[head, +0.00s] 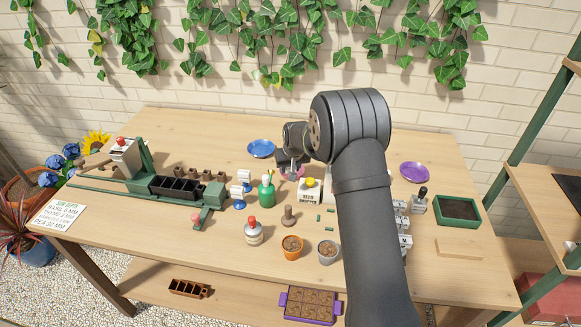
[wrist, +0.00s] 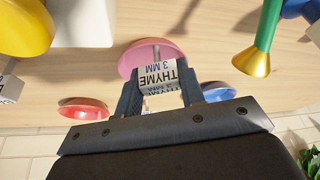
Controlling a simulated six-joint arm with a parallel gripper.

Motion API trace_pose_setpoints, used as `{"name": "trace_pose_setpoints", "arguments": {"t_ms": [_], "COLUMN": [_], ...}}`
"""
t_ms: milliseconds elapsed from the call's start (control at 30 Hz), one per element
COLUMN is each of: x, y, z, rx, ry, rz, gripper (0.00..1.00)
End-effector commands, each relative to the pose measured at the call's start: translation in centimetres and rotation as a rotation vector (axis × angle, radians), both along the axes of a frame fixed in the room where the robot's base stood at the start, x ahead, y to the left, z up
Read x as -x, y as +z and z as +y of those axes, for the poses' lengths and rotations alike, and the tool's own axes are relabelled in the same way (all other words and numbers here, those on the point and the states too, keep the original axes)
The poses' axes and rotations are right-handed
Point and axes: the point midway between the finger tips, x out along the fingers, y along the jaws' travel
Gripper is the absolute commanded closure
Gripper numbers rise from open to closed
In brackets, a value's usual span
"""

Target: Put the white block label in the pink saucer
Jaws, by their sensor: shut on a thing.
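My gripper (wrist: 159,92) is shut on a white block label (wrist: 160,72) with the words "THYME 3 MM". The pink saucer (wrist: 133,60) shows right behind the label in the wrist view, so the label lines up with it. I cannot tell whether the label touches the saucer. In the head view my gripper (head: 291,163) is at the back middle of the table, by the pink saucer (head: 300,174). The arm partly covers the saucer there, and the label is hard to make out.
A blue saucer (head: 261,149) lies to the left and a purple saucer (head: 414,172) to the right. A red saucer (wrist: 83,107) shows in the wrist view. Other white labels (head: 404,241) stand right of my arm.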

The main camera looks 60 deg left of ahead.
Motion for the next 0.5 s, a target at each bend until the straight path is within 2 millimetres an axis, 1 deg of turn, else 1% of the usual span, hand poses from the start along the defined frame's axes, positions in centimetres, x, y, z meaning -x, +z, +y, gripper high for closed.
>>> {"name": "trace_pose_setpoints", "arguments": {"t_ms": [33,67,133,167,400,500], "x": [0.01,0.01,0.01,0.01,0.0,-0.01], "y": [-0.24,-0.17,-0.15,-0.15,-0.11,0.32], "z": [-0.03,-0.01,-0.01,-0.01,-0.01,0.02], "rx": [0.001,0.001,0.001,0.001,0.0,-0.001], "ry": [0.0,0.0,0.0,0.0,0.0,0.0], "rz": [0.0,0.0,0.0,0.0,0.0,0.0], "gripper": [0.86,0.59,0.45,0.43,0.43,0.43]}}
